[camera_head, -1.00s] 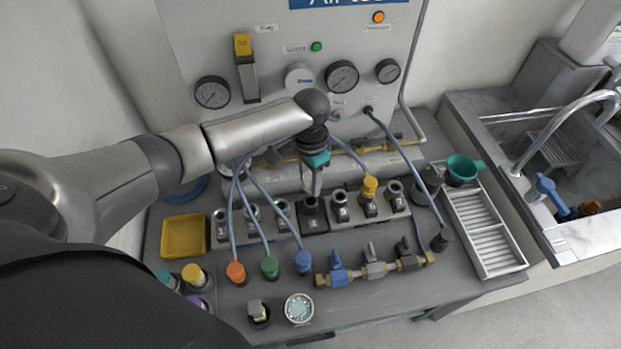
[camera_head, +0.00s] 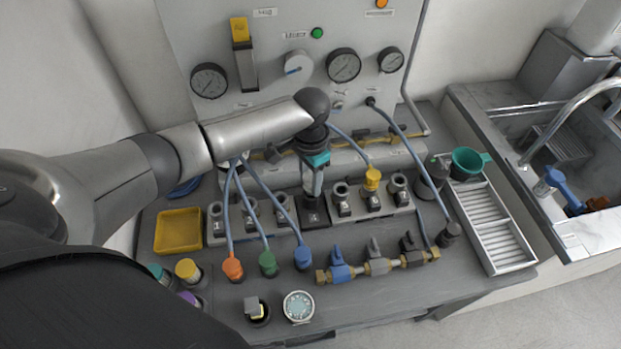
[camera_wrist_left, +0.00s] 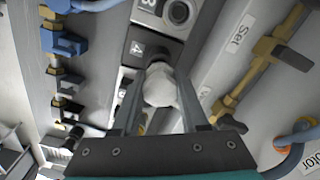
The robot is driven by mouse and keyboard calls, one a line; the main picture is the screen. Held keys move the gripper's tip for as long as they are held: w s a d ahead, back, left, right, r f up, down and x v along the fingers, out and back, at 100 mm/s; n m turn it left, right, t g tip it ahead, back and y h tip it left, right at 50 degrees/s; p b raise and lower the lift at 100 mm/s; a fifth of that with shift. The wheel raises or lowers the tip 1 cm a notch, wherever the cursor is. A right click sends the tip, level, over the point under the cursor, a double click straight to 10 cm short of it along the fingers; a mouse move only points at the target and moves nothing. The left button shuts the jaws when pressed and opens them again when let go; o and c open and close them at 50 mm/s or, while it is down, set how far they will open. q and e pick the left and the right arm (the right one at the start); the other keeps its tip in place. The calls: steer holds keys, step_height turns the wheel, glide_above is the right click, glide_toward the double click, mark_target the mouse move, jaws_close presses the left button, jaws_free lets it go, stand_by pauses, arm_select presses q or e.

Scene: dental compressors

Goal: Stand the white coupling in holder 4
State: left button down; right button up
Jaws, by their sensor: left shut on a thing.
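The white coupling (camera_wrist_left: 160,86) shows as a rounded white piece between the fingertips of my left gripper (camera_wrist_left: 162,95) in the wrist view. The gripper is shut on it. Holder 4 (camera_wrist_left: 144,51), a dark block with a "4" label, lies just beyond the coupling there. In the head view my left gripper (camera_head: 313,188) points down, directly over holder 4 (camera_head: 313,218) in the middle of the holder row. The fingers hide most of the coupling in that view. I cannot tell whether its lower end is inside the holder. My right gripper is not in view.
Neighbouring holders stand close on both sides, including holder 3 (camera_head: 283,208) and holder 5 (camera_head: 343,203). Blue hoses (camera_head: 272,201) hang just left of the gripper. A valve row (camera_head: 376,264) lies in front. A yellow tray (camera_head: 179,231) is at left, a slatted tray (camera_head: 490,226) at right.

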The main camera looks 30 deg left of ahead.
arm_select(q)
steer(key=shift+f, duration=0.15)
steer(key=shift+f+b, duration=0.4)
steer(key=shift+f, duration=0.7)
steer(key=shift+r, duration=0.1)
steer(key=shift+r+p, duration=0.65)
steer(key=shift+p, duration=0.4)
steer(key=shift+p, duration=0.4)
steer(key=shift+f, duration=0.15)
